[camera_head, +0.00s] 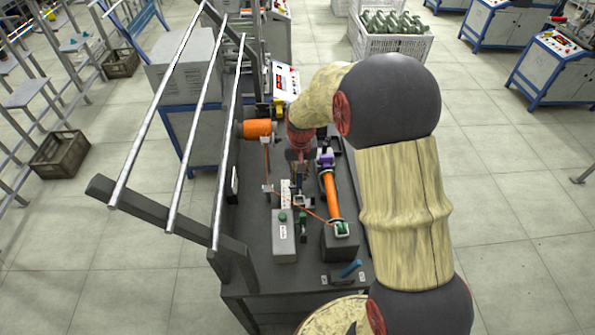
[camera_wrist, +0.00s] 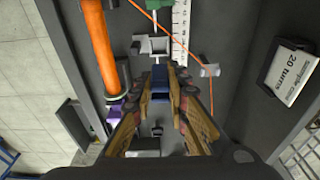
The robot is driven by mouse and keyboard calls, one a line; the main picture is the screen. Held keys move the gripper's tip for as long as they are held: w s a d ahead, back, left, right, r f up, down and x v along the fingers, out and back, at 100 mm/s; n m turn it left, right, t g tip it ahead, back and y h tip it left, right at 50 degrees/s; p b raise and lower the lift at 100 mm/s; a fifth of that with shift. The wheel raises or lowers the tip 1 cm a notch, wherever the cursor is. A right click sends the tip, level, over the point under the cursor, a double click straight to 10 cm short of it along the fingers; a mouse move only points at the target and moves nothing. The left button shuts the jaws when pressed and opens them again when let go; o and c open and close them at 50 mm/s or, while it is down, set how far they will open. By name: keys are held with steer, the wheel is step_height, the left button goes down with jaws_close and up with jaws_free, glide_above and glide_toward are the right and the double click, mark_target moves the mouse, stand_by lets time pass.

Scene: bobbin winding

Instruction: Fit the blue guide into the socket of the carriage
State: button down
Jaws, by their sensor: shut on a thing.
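My gripper (camera_wrist: 160,92) is shut on the blue guide (camera_wrist: 160,76), a small dark blue block between the fingertips in the wrist view. The carriage (camera_wrist: 153,46) is a light grey piece with a square frame, just beyond the guide in that view. The guide looks close to it and outside the frame; I cannot tell whether they touch. In the head view my gripper (camera_head: 301,167) is over the bench, partly hidden by my wrist, and the carriage (camera_head: 303,201) is just in front of it. The guide cannot be made out there.
An orange bobbin (camera_wrist: 97,45) lies beside a purple block (camera_head: 325,158). An orange thread crosses the bench to a small grey post (camera_wrist: 209,70). A white ruler (camera_wrist: 181,30) runs beside the carriage. A blue-handled tool (camera_head: 351,268) lies at the front.

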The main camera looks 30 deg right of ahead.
mark_target(299, 183)
step_height(299, 183, down, 7)
steer(key=b, duration=0.4)
steer(key=shift+b, duration=0.3)
steer(key=shift+r, duration=0.25)
steer(key=shift+s+p, duration=0.1)
steer(key=shift+p, duration=0.25)
